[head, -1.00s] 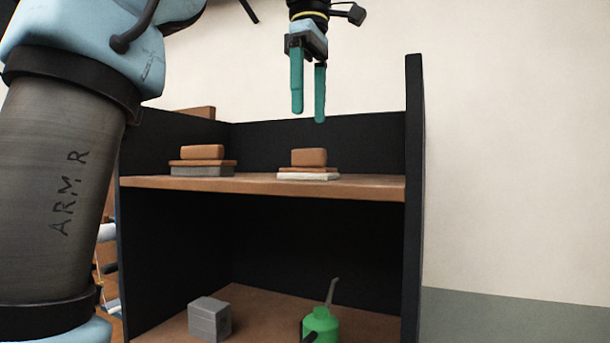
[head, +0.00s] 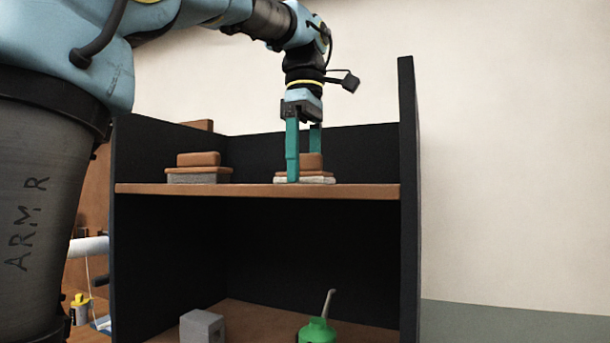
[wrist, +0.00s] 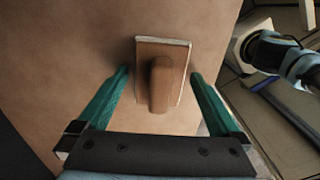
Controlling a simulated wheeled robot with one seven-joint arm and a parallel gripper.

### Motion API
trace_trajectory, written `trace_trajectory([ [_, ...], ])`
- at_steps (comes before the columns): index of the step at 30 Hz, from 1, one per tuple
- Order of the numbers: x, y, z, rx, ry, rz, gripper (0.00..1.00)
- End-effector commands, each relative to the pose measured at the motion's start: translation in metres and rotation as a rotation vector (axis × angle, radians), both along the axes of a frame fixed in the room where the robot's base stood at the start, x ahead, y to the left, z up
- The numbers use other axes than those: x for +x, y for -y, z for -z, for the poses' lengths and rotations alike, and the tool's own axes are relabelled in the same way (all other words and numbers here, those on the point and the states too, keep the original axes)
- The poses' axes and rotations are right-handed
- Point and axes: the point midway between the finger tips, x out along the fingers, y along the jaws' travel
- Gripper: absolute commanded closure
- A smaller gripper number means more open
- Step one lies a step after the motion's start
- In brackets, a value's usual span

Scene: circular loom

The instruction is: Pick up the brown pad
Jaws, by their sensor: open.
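A brown pad (head: 313,161) with a raised brown block on a flat brown plate and a white layer beneath sits on the upper shelf at the right. In the wrist view the pad (wrist: 183,76) lies between my fingers. My gripper (head: 304,160) is open and points down at this pad. One finger is in front of it, its tip near shelf height; the other is behind, its tip hidden. No contact is clear. A similar brown pad (head: 199,160) with a grey layer beneath sits to the left on the same shelf.
The upper shelf (head: 250,189) has dark side and back panels, with a tall right panel (head: 408,200). A grey block (head: 202,326) and a green oil can (head: 317,331) stand on the lower shelf. The shelf around the right pad is clear.

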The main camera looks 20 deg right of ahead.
Motion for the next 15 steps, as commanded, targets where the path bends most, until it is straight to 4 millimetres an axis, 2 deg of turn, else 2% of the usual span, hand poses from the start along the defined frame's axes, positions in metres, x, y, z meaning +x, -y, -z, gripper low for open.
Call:
trace_trajectory([
  [3, 0.0000, 0.0000, -0.0004, -0.001, 0.001, 0.000, 0.00],
  [15, 0.0000, 0.0000, -0.0006, -0.001, 0.001, 0.000, 0.45],
])
